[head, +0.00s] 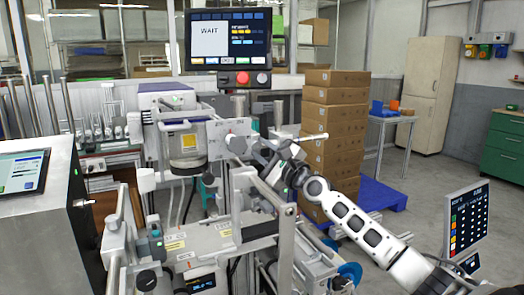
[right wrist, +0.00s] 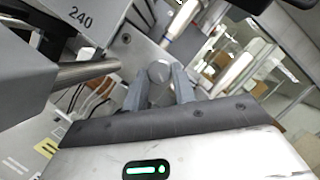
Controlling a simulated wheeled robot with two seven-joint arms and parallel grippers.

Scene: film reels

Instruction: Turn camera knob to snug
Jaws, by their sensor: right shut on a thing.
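The camera knob (right wrist: 158,72) is a small grey round knob with a pale line on its face, seen in the right wrist view. My right gripper (right wrist: 160,80) is shut on it, with one grey finger on each side. In the head view my right arm reaches in from the lower right, and its gripper (head: 264,152) is at the grey bracket (head: 236,128) beside the camera (head: 187,145). The knob is too small and too hidden there to make out clearly. My left gripper is not in view.
A monitor reading WAIT (head: 229,38) stands above the machine. Stacked cartons (head: 335,125) stand behind on a blue pallet (head: 375,193).

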